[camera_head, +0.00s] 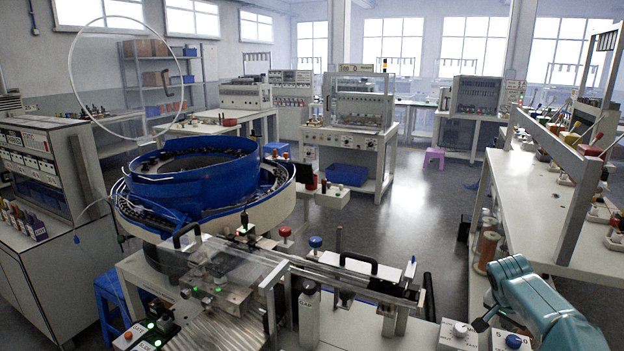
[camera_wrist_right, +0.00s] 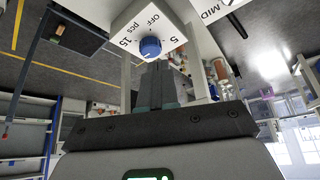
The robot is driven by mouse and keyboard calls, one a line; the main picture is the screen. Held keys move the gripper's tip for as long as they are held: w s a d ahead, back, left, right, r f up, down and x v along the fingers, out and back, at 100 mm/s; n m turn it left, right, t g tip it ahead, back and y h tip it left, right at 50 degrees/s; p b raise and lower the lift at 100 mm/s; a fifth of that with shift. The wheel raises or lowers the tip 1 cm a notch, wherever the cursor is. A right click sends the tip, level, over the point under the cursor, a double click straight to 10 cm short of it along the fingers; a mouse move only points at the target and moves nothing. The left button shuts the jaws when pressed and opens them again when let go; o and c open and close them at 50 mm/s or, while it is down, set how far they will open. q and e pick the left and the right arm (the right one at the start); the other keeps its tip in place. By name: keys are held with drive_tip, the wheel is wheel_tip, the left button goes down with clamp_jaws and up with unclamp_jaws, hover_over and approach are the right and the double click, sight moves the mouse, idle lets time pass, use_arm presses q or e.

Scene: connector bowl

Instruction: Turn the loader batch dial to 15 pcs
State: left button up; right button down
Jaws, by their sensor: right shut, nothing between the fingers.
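The batch dial is a blue knob (camera_wrist_right: 150,47) on a white box (camera_wrist_right: 128,22) marked 15, OFF, 5 and pcs in the right wrist view. Which mark the knob points to is too small to tell. In the head view the blue knob (camera_head: 513,341) shows at the bottom right, beside my teal right arm. My right gripper (camera_wrist_right: 155,70) is shut and empty, its fingertips close to the knob; whether they touch it I cannot tell. In the head view its dark end (camera_head: 480,325) is just left of the knob. My left gripper is not in view.
A second white box with a pale knob (camera_head: 460,329) stands left of the dial box. The bowl feeder (camera_head: 195,175) and its clear-covered track (camera_head: 340,280) lie left. A long white bench (camera_head: 540,220) stands behind my right arm. Open floor lies beyond.

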sight(513, 341)
drive_tip(key=s+d+n+t+y, duration=0.2)
drive_tip(key=s+d+n, duration=0.15)
drive_tip(key=n, duration=0.25)
drive_tip(key=f+b, duration=0.1)
drive_tip(key=f, duration=0.1)
drive_tip(key=f+b, duration=0.1)
drive_tip(key=b, duration=0.1)
drive_tip(key=f+b, duration=0.1)
drive_tip(key=f, duration=0.1)
drive_tip(key=shift+w+d+f+b, duration=0.2)
drive_tip(key=shift+d+f+b, duration=0.05)
drive_tip(key=shift+f+b, duration=0.1)
drive_tip(key=shift+s+f, duration=0.1)
drive_tip(key=shift+f, duration=0.15)
drive_tip(key=shift+r, duration=0.1)
idle(0.3)
